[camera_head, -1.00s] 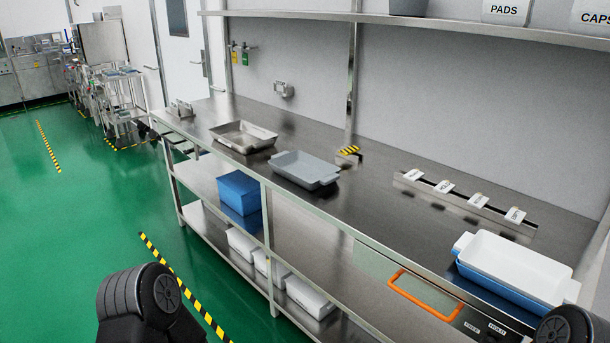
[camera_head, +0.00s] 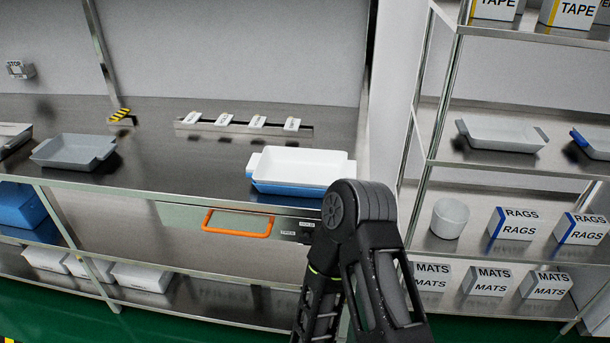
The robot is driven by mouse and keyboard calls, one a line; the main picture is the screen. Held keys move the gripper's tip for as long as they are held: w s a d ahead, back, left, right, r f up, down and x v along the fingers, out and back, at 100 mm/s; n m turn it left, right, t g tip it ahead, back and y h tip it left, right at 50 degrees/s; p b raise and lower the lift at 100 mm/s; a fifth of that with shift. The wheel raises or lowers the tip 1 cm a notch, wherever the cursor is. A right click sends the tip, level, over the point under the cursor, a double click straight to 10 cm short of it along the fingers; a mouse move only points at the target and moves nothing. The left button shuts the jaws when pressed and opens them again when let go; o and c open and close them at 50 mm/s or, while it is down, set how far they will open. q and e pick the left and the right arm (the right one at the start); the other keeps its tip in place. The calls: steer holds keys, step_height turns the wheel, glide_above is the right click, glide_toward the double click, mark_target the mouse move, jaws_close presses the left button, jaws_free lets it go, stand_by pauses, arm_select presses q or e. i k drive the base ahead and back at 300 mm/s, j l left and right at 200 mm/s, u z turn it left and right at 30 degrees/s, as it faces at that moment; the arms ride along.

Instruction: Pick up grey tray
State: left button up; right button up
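A grey tray (camera_head: 75,151) with end handles sits on the steel bench (camera_head: 150,165) at the left of the head view. Another grey tray (camera_head: 503,136) stands on a shelf of the rack at the right. One of my black arms (camera_head: 365,235) rises at the lower middle, in front of the bench edge; its gripper is not visible. Neither of my grippers is in view, and both grey trays are apart from my arm.
A white tray (camera_head: 302,165) stacked on a blue one sits at the bench's right end. An orange handle (camera_head: 238,222) is on the bench front. The rack (camera_head: 432,162) holds a white tub (camera_head: 450,219) and boxes of rags and mats.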

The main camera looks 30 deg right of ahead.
mark_target(85, 152)
steer(key=z, duration=0.2)
steer(key=i+j+z, duration=0.15)
steer(key=j+z, duration=0.15)
steer(key=i+j+z, duration=0.1)
steer(key=j+z, duration=0.55)
steer(key=i+j, duration=0.1)
steer(key=j, duration=0.4)
steer(key=j+z, duration=0.1)
steer(key=j, duration=0.35)
steer(key=i+j, duration=0.15)
steer(key=j, duration=0.35)
